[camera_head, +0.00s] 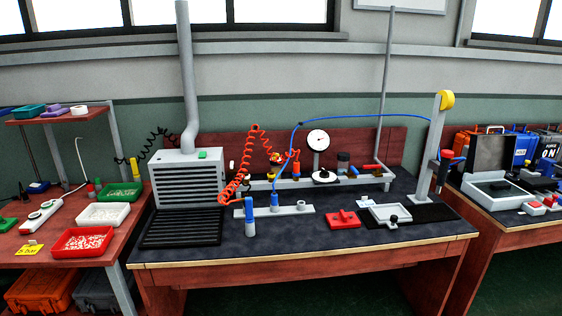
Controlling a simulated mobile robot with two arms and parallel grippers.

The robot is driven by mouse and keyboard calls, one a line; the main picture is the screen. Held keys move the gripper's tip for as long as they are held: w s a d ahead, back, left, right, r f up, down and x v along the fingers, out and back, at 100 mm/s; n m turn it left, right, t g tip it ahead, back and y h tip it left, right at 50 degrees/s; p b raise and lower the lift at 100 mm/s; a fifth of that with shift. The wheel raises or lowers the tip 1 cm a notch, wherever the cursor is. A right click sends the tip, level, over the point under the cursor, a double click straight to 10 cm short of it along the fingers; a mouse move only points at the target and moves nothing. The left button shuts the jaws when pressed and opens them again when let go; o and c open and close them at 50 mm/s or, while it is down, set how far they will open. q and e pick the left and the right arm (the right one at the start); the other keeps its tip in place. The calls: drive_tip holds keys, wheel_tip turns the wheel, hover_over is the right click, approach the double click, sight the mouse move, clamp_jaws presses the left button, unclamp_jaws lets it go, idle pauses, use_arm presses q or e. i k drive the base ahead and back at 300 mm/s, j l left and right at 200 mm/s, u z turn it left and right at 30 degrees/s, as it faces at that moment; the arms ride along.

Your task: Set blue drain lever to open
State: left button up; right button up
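Neither of my grippers shows in the head view. Several blue parts stand on the dark-topped middle bench (290,245). A small blue piece (354,170) sits on the grey rail at the back, next to a red bar (373,168). A blue upright handle (250,212) and a shorter blue post (274,199) stand on a grey strip nearer the front. I cannot tell for sure which is the drain lever, nor its setting, as the parts are too small.
A white dial gauge (318,140) stands on the rail. A grey vented box (188,180) is at the left, and a coiled orange hose (237,180) hangs beside it. A red block (343,219) and a grey tray (390,213) lie front right. The bench's front middle is clear.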

sight(353, 171)
drive_tip(key=i+z, duration=0.25)
drive_tip(key=i, duration=0.25)
drive_tip(key=i+z, duration=0.2)
drive_tip(key=i, duration=0.3)
drive_tip(key=i+j+z, duration=0.25)
drive_tip(key=i, duration=0.25)
drive_tip(key=i+j+z, duration=0.25)
drive_tip(key=i, duration=0.25)
drive_tip(key=l+u, duration=0.3)
drive_tip(key=k+l+u, duration=0.3)
drive_tip(key=l, duration=0.2)
drive_tip(key=l+u, duration=0.35)
